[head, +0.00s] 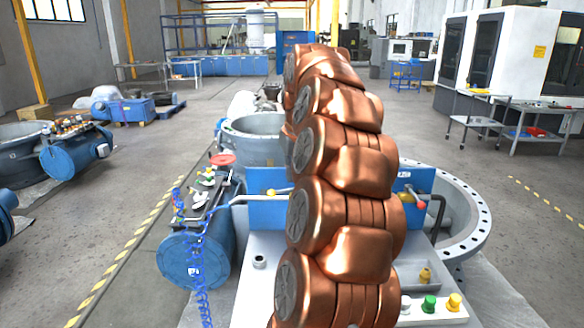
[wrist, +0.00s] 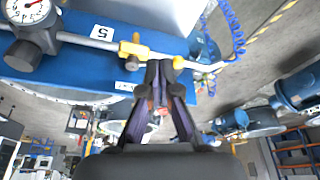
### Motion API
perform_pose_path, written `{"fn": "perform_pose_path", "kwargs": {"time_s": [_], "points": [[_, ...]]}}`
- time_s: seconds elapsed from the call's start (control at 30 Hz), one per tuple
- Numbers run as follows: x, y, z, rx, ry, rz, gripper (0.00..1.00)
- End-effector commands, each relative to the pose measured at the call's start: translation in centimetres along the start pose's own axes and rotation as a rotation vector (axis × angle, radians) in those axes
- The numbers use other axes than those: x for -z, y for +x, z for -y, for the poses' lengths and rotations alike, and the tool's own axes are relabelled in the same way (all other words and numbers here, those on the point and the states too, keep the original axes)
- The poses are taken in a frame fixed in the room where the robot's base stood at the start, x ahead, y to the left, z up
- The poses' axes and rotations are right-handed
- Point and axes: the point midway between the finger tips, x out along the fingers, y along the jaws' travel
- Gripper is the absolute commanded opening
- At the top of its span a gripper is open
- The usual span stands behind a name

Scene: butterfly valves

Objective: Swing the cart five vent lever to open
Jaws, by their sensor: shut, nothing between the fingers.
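A blue panel (wrist: 60,70) with a white label reading 5 (wrist: 103,32) fills the upper left of the wrist view. A grey pipe (wrist: 85,41) runs along it to a brass-yellow valve fitting (wrist: 134,49). A yellow piece (wrist: 178,62) shows just right of my fingertips. My gripper (wrist: 160,70) is shut, its tips close beside the fitting; contact cannot be told. The lever's full shape is hidden by the fingers.
A round pressure gauge (wrist: 28,10) sits at the wrist view's upper left. Blue coiled hose (head: 200,265) hangs by a blue tank (head: 190,258). A large flanged ring (head: 470,240) lies right of the panel. Green and yellow buttons (head: 430,303) sit in front.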

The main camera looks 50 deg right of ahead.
Motion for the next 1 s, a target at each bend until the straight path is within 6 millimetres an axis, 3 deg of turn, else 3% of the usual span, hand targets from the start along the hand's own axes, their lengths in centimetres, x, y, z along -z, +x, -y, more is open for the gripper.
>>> {"fn": "perform_pose_path", "kwargs": {"time_s": [0.6,1.0], "points": [[0.0,7.0,0.0,0.002,0.000,0.000,0.00],[2.6,8.4,0.1,0.000,-0.002,-0.001,0.00]]}}
